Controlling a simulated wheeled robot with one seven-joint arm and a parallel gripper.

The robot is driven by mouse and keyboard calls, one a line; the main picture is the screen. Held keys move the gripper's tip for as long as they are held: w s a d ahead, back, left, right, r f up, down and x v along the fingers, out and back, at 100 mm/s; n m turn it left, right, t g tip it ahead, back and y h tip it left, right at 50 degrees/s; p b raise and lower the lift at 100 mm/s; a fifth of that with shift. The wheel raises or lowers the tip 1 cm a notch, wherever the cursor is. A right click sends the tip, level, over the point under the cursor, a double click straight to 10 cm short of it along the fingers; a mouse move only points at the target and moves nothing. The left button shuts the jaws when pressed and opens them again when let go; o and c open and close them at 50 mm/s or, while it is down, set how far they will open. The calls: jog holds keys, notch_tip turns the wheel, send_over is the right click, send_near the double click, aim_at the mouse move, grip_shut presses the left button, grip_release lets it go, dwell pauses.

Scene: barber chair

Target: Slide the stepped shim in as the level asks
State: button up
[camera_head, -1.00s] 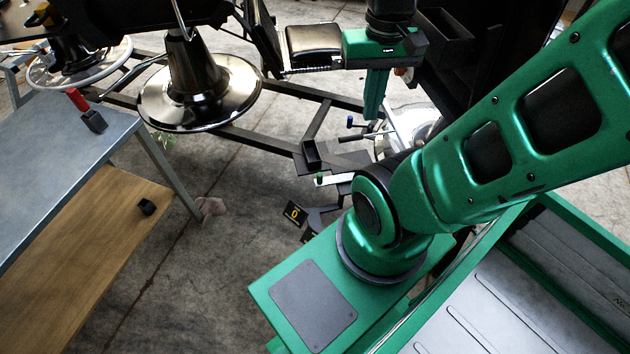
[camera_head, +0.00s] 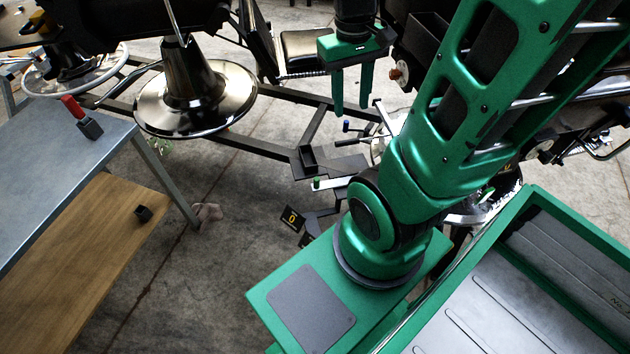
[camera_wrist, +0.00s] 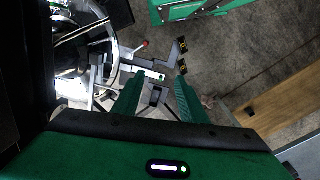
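My gripper (camera_head: 352,108) hangs fingers down over the chair's dark base frame, its two green fingers apart with nothing between them. In the wrist view its fingers (camera_wrist: 158,84) also stand apart. A white level strip with a green vial (camera_head: 334,182) lies on a dark bracket below the gripper; it also shows in the wrist view (camera_wrist: 152,74). A small black open-topped block (camera_head: 308,160) sits on the frame beside it, and in the wrist view (camera_wrist: 156,95) it appears between the fingers. I cannot tell for sure which dark piece is the stepped shim.
Dark cards with yellow marks (camera_head: 291,218) stand near the bracket. The chair's round chrome base (camera_head: 200,95) is left of the gripper. A metal table (camera_head: 60,150) with a wooden lower shelf (camera_head: 80,260) stands at left.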

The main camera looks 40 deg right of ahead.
jog(key=w+d+f+n+g+h, duration=0.15)
jog(key=w+f+n, duration=0.25)
jog(key=w+f, duration=0.55)
jog(key=n, duration=0.4)
send_over(316, 179)
jog(key=a, duration=0.2)
notch_tip(316, 179, down, 8)
jog(key=f, duration=0.1)
jog(key=f+n, duration=0.2)
jog(key=f, duration=0.8)
jog(key=d+f+n+h, duration=0.1)
jog(key=f+n, duration=0.1)
jog(key=f, duration=0.9)
jog(key=d+f+n, duration=0.1)
jog(key=f+n, duration=0.1)
jog(key=f, duration=0.9)
jog(key=shift+d+f+n+g+h, duration=0.1)
jog(key=shift+f+n+g+h, duration=0.15)
jog(key=shift+n+h, duration=0.15)
jog(key=shift+r, duration=0.1)
grip_shut()
